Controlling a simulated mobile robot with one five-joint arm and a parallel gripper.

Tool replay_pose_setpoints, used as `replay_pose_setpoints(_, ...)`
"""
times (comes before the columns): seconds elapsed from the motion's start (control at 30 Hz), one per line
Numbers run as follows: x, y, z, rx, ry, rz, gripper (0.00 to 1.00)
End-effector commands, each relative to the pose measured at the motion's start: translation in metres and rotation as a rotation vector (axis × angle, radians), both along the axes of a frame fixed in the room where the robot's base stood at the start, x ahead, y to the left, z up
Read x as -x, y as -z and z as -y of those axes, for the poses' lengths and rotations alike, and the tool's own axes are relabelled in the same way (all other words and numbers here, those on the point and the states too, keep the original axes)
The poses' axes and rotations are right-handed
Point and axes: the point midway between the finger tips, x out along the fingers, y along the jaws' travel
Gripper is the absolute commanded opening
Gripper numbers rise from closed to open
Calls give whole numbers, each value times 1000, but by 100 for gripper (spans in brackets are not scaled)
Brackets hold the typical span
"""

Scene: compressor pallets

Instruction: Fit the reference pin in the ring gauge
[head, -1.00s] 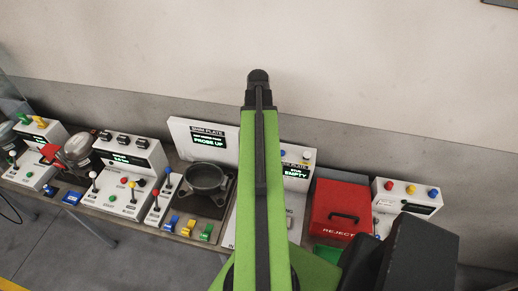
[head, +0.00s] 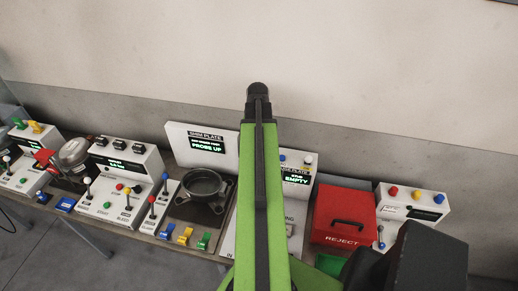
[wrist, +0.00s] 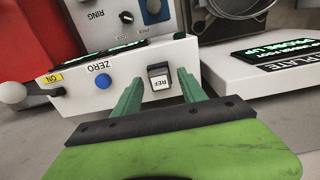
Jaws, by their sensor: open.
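The gauge station stands behind my arm in the head view; its screen (head: 296,180) reads EMPTY and its sloping front is mostly hidden. I cannot make out the reference pin. My gripper (wrist: 161,77) is open and empty, its two green fingers apart in front of the station's white housing (wrist: 120,75). A REF button (wrist: 159,77) shows between the fingertips. In the head view my arm hides the gripper.
A red REJECT box (head: 343,215) stands right of the station, then another control box (head: 412,205). To the left are the shim plate sign (head: 205,137), a dark round casting (head: 203,187) and further control boxes (head: 125,165). A wall (head: 380,70) rises behind the bench.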

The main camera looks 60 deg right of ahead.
Motion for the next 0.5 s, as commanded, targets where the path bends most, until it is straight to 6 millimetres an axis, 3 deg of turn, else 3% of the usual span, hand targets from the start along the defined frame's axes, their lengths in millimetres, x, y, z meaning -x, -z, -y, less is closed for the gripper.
replay_pose_setpoints(0.5,0,0,0,0,0,0,49)
